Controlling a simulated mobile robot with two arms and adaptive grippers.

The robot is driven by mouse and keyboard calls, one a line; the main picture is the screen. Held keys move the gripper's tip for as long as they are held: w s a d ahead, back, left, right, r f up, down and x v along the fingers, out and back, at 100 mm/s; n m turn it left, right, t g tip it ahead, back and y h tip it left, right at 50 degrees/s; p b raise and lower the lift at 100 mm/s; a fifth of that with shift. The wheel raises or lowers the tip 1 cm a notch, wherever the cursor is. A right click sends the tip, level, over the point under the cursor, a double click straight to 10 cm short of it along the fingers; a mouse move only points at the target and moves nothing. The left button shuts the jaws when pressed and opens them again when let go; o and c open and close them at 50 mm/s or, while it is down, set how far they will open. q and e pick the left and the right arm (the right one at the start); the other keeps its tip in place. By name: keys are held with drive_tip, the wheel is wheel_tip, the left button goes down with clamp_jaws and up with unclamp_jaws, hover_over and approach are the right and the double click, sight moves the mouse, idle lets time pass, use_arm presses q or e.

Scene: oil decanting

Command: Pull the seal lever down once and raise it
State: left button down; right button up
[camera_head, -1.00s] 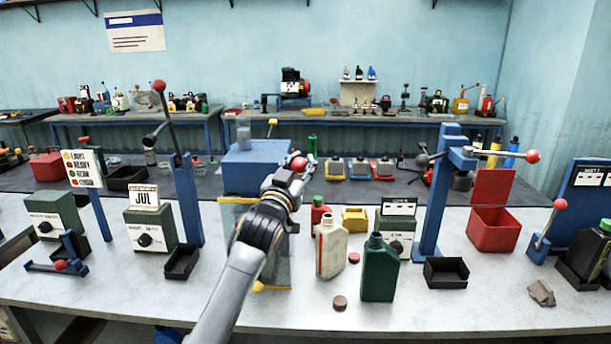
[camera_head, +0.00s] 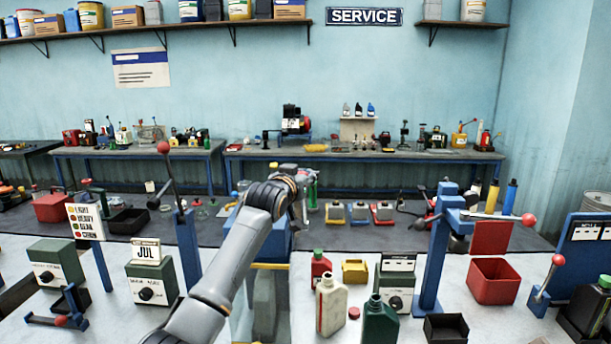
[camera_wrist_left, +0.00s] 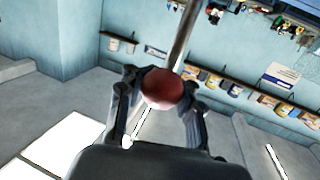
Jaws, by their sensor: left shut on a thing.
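My left gripper (camera_head: 303,190) reaches in over the blue-topped machine (camera_head: 274,240) in the middle of the bench. In the left wrist view its fingers (camera_wrist_left: 160,100) are shut on a red ball knob (camera_wrist_left: 161,88). A metal lever rod (camera_wrist_left: 185,35) runs from the knob toward the top of that view. In the head view my arm and hand hide the knob and most of the lever. My right gripper is not in view.
A blue press (camera_head: 437,250) with a red-knobbed arm stands farther right. A tall red-knobbed lever (camera_head: 170,170) rises at the left.

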use_arm(q)
drive_tip(key=shift+w+a+r, duration=0.15)
drive_tip(key=shift+w+r, duration=0.25)
drive_tip(key=shift+r, duration=0.05)
drive_tip(key=c, duration=1.3)
unclamp_jaws()
drive_tip(key=o, duration=0.4)
drive_tip(key=shift+s+a, duration=0.15)
drive_tip(key=shift+a, duration=0.15)
drive_tip(key=shift+o, duration=0.2)
drive_tip(key=shift+f, duration=0.15)
drive_tip(key=shift+d, duration=0.15)
drive_tip(key=shift+s, duration=0.2)
drive_tip(key=v, duration=1.1)
drive_tip(key=shift+s+a+r, duration=0.3)
